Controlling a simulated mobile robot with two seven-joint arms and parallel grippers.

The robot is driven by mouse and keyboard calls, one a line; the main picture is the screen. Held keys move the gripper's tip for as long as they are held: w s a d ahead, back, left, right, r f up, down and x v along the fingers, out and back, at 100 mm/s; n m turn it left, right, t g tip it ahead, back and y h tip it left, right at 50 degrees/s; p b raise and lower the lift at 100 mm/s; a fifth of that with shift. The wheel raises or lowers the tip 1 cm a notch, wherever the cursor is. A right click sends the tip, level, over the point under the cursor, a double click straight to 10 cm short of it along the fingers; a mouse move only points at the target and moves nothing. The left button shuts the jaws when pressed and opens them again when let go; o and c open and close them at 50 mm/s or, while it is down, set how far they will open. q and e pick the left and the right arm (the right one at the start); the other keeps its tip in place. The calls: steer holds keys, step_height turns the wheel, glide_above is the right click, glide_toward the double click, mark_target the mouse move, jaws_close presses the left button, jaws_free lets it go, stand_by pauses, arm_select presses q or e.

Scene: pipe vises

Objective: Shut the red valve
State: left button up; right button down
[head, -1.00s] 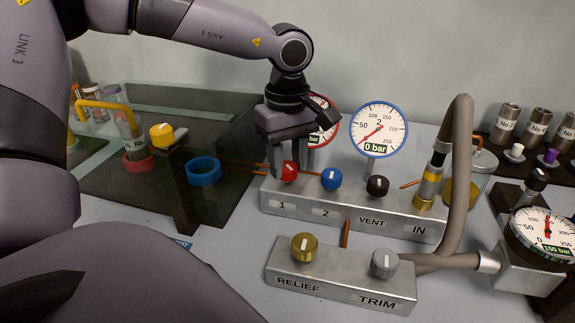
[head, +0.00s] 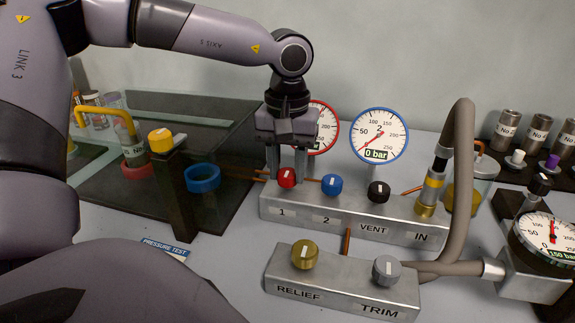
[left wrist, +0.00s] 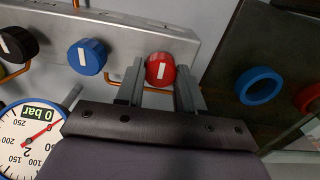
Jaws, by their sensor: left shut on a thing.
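The red valve (head: 286,178) is a round knob with a white line, above label 1 on the metal block (head: 390,222). It also shows in the left wrist view (left wrist: 160,70). My left gripper (head: 287,173) comes down from above with one finger on each side of the knob and is shut on it. In the left wrist view the two fingers (left wrist: 160,88) flank the knob, whose line stands near upright in the picture. The red-rimmed gauge (head: 326,128) is partly hidden behind my gripper, so its reading cannot be seen. My right gripper is not in view.
A blue knob (head: 332,185) and a black knob (head: 378,191) sit to the right on the block. The blue-rimmed gauge (head: 379,135) reads 0 bar. A grey hose (head: 459,180) arches at right. A RELIEF and TRIM block (head: 340,285) stands in front.

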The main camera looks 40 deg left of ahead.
mark_target(287, 172)
arm_select(q)
steer(key=shift+r, duration=0.1)
stand_by(0.5)
steer(key=o, duration=1)
steer(key=shift+o, duration=0.2)
steer(key=shift+r+p, duration=0.35)
steer(key=shift+r, duration=3.2)
